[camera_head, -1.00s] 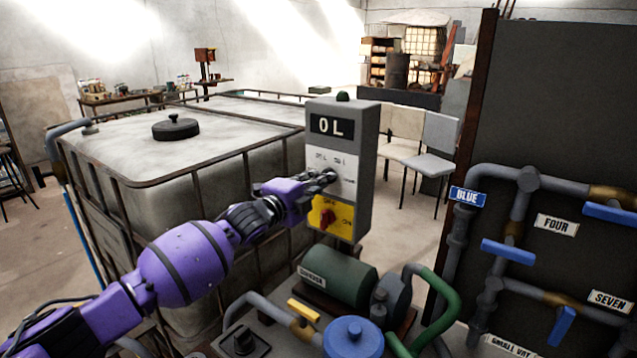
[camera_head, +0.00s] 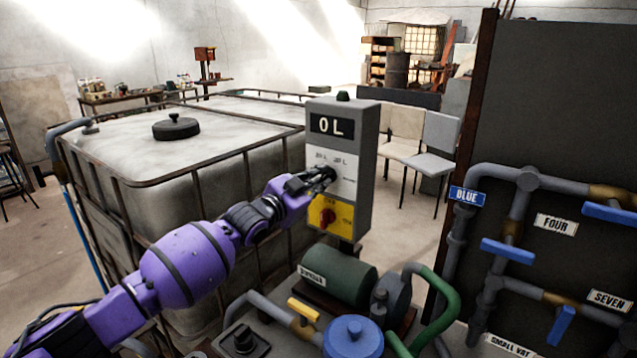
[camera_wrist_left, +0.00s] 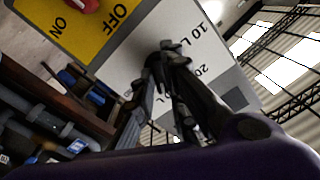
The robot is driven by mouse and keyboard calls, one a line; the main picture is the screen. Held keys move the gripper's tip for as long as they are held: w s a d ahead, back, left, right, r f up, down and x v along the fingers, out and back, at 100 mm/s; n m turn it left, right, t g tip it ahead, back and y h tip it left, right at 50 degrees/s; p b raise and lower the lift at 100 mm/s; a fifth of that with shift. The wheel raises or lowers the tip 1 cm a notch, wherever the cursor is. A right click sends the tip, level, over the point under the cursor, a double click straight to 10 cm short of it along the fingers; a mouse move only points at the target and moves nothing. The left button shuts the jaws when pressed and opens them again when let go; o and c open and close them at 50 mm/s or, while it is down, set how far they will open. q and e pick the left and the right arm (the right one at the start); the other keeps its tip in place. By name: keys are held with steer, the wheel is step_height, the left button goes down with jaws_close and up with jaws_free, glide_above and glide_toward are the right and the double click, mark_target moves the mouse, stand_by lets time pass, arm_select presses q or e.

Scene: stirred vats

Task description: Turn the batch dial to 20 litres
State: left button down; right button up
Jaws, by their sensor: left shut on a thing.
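The grey control box (camera_head: 366,165) stands upright, with a display (camera_head: 332,126) reading 0 L. Below it is a white plate (camera_head: 347,160) with litre marks; in the left wrist view the marks 10 L (camera_wrist_left: 192,36) and 20 show. My left gripper (camera_head: 321,179) is at this plate, shut on the dark batch dial (camera_head: 331,173). The fingers hide most of the dial, so I cannot tell where it points. They also show in the left wrist view (camera_wrist_left: 168,62). My right gripper is not in view.
A yellow panel with a red switch (camera_head: 327,216) sits just under the plate, marked OFF and ON. A large caged vat (camera_head: 215,150) stands to the left. A green motor (camera_head: 340,274) is below, and pipes with blue valve handles (camera_head: 508,251) are at right.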

arm_select(q)
steer(key=n, duration=0.3)
steer(key=shift+n, duration=0.4)
steer(key=n, duration=0.5)
steer(key=shift+b, duration=0.35)
steer(key=shift+n, duration=1.6)
steer(key=c, duration=1.8)
jaws_free()
